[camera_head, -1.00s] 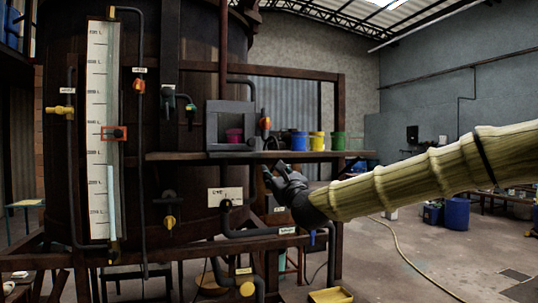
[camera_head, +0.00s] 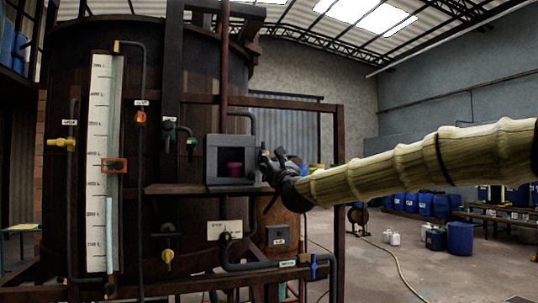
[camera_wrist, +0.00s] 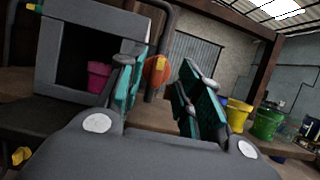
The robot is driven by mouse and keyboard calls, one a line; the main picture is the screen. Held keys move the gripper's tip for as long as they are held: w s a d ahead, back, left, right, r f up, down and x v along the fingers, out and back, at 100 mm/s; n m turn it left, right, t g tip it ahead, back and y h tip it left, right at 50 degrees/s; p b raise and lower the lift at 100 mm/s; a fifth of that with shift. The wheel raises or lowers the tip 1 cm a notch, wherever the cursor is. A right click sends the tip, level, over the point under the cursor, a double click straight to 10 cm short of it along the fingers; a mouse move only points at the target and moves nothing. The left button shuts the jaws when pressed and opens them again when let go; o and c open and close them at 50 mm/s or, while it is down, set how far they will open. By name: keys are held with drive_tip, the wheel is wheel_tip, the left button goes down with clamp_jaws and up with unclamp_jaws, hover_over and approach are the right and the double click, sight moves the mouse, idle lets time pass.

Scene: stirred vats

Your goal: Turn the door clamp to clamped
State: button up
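An open-fronted grey box (camera_head: 230,158) stands on the shelf against the vat, with a magenta cup (camera_wrist: 99,76) inside. In the wrist view, a round orange-red knob (camera_wrist: 158,70) with a yellow mark sits just right of the box; it looks like the door clamp, but I cannot read its setting. My gripper (camera_head: 267,163) is at the box's right edge and hides the knob in the head view. In the wrist view, my gripper (camera_wrist: 158,90) is open, its teal-padded fingers on either side of the knob in the picture. The knob appears beyond them; contact cannot be told.
Yellow (camera_wrist: 238,115) and green (camera_wrist: 268,123) cups stand on the shelf to the right. A dark post (camera_head: 338,200) rises at the shelf's right end. Pipes and valves, including a yellow one (camera_head: 61,143), line the vat.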

drive_tip(key=shift+x, duration=1.05)
clamp_jaws()
